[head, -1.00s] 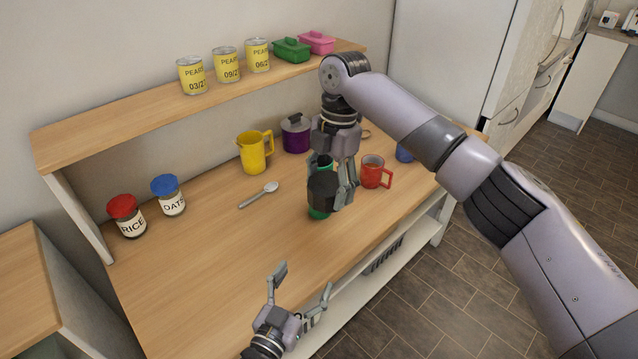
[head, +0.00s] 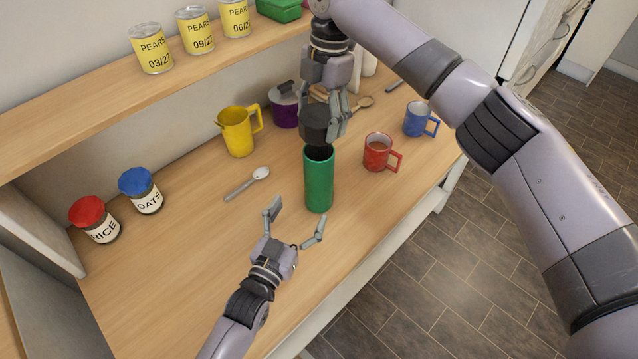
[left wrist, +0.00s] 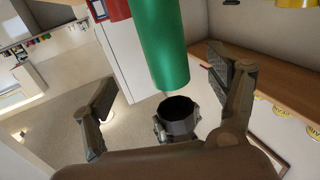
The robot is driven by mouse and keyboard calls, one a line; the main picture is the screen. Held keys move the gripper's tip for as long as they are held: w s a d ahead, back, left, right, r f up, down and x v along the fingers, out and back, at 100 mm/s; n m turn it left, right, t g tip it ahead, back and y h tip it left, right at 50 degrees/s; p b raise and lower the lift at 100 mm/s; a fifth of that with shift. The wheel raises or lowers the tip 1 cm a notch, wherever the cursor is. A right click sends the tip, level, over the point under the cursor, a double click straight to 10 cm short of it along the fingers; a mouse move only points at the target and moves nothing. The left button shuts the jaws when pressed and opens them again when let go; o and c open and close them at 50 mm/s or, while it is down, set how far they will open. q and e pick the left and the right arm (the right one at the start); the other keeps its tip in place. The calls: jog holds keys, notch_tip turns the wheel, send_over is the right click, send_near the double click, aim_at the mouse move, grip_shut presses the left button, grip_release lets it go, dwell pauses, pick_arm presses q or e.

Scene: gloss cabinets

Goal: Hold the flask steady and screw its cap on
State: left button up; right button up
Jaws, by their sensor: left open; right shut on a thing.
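The green flask (head: 319,185) stands upright and open-mouthed on the wooden counter. The dark cap (head: 314,124) is in my right gripper (head: 328,118), which is shut on it just above the flask mouth, with a small gap between them. My left gripper (head: 297,217) is open at the near left side of the flask, and its fingers do not touch it. In the left wrist view, which looks upside down, the flask (left wrist: 148,45) shows between the spread fingers (left wrist: 165,95). The hollow underside of the cap (left wrist: 179,112) shows off the flask's end.
A red mug (head: 377,153) and a blue mug (head: 416,120) stand right of the flask. A spoon (head: 246,184), a yellow jug (head: 236,134) and a purple pot (head: 285,108) lie left and behind. Rice (head: 95,222) and oats (head: 141,192) jars are far left. The front counter is clear.

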aim_at(313, 185)
jog(key=shift+w+a+f, duration=0.1)
jog(key=shift+w, duration=0.1)
pick_arm(q)
jog(key=x, duration=1.1)
jog(key=shift+w+a+f, duration=0.15)
jog(key=shift+w+f, duration=0.05)
jog(key=shift+w, duration=0.2)
pick_arm(e)
jog(key=shift+w+f, duration=0.15)
jog(key=shift+w, duration=0.2)
pick_arm(q)
jog(key=shift+w+d, duration=0.25)
jog(key=shift+w, duration=0.25)
jog(key=c, duration=1.8)
pick_arm(e)
jog(key=shift+f, duration=2.45)
